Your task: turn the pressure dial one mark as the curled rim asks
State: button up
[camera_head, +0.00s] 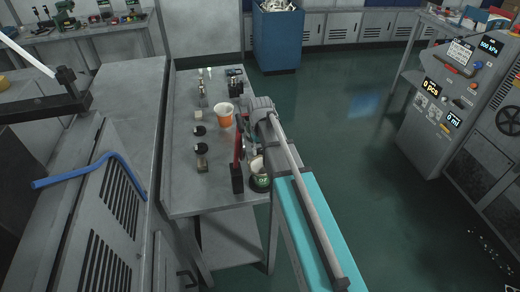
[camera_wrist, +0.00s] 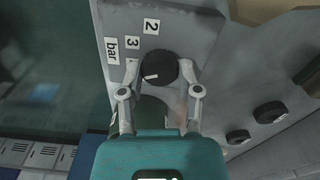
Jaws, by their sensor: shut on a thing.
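The pressure dial (camera_wrist: 160,64) is a round black knob on a grey panel, in the wrist view. Its white pointer line points left and slightly down, towards a white label (camera_wrist: 131,66) partly hidden by a finger. The labels "2" (camera_wrist: 151,26), "3" (camera_wrist: 132,45) and "bar" (camera_wrist: 112,50) stand above and left of it. My gripper (camera_wrist: 160,72) is shut on the dial, one finger on each side. In the head view an orange and white cup (camera_head: 224,116) stands on the grey bench; its rim is too small to judge. I cannot make out the dial there.
The bench (camera_head: 190,196) holds several small items. A console (camera_head: 440,110) stands at right, with open green floor (camera_head: 345,105) between.

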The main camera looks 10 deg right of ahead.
grip_shut()
jog(key=shift+m, duration=0.4)
jog(key=m, duration=0.4)
jog(key=shift+m, duration=2.1)
jog(key=o, duration=0.9)
grip_release()
jog(key=shift+o, duration=0.2)
